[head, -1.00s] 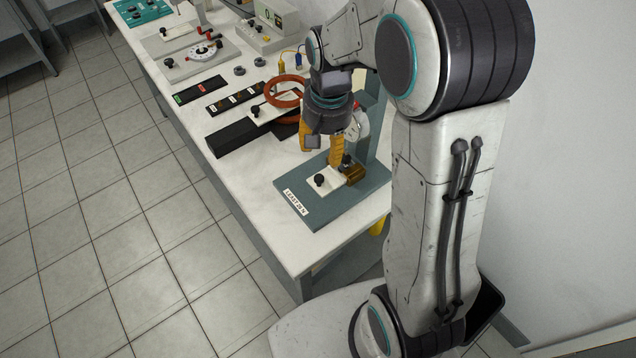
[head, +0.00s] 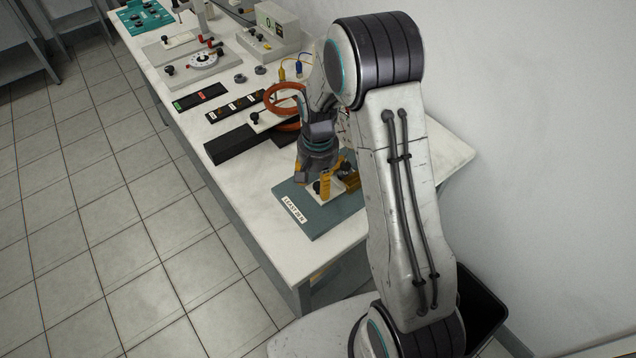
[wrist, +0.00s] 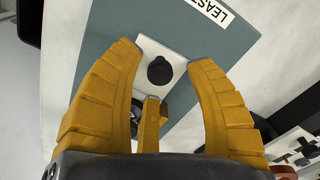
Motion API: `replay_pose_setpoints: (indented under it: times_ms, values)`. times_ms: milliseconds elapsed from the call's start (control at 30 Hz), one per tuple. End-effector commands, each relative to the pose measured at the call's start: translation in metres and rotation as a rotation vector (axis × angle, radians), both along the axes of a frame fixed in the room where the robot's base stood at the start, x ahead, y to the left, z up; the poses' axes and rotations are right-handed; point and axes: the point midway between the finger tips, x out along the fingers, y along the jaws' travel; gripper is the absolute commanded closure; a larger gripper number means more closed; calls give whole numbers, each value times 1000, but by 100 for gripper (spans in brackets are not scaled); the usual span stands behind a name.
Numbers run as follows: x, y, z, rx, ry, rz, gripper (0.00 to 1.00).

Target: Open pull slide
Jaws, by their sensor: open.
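The pull slide is a white plate (wrist: 178,57) with a round black knob (wrist: 160,71), on a grey-teal base (wrist: 228,50). In the head view the plate (head: 334,196) is partly hidden by my gripper (head: 318,186). In the wrist view my gripper (wrist: 165,58) is open, with its two yellow fingers on either side of the knob. Gaps show between the knob and both fingers. Whether the fingertips touch the plate cannot be told.
A label (head: 294,209) lies on the base's front edge. A black bar (head: 230,146) and an orange ring (head: 283,91) lie farther along the white bench (head: 250,195). Instruments, including a dial box (head: 198,66), stand at the far end. A wall is at the right.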

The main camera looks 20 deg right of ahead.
Motion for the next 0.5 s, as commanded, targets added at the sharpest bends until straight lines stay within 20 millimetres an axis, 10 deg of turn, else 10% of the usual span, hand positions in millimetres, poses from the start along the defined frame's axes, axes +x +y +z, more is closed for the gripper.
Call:
replay_pose_setpoints:
  times_ms: [500]
  values:
    - [0, 0, -11, 0, -1, 0, 48]
